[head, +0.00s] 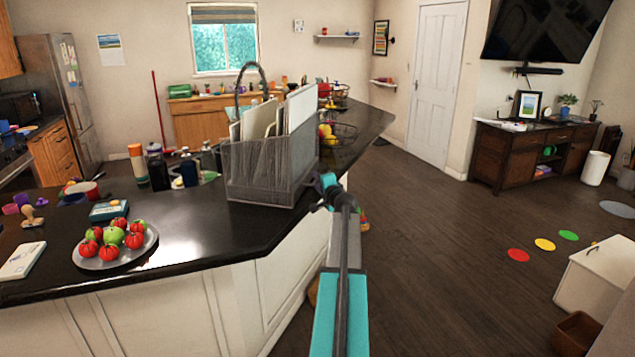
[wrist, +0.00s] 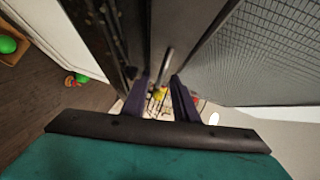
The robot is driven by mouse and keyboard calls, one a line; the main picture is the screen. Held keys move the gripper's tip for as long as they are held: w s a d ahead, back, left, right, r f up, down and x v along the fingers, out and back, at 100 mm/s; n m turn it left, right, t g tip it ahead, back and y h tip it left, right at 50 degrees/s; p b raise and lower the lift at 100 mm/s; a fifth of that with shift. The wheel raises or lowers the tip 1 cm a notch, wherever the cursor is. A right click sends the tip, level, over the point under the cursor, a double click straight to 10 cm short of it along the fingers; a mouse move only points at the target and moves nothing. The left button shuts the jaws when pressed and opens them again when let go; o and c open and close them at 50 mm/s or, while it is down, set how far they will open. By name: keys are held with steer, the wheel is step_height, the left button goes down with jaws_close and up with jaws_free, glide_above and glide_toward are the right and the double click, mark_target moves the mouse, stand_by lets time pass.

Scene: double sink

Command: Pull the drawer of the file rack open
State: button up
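The file rack (head: 268,170) is a grey mesh box standing on the dark counter near its right edge, with pale folders upright in it. In the wrist view its mesh side (wrist: 262,50) fills the upper right. My gripper (head: 325,186) is at the rack's right side, low near the counter. In the wrist view my gripper (wrist: 162,98) has two dark fingers apart with a gap between them. A thin grey bar (wrist: 167,64), perhaps the drawer's handle, shows just beyond and between the fingertips. I cannot tell whether they touch it. The drawer's outline is not clear.
The floor (head: 450,250) right of the counter is open.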

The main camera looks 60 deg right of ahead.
jaws_close()
stand_by(1.3)
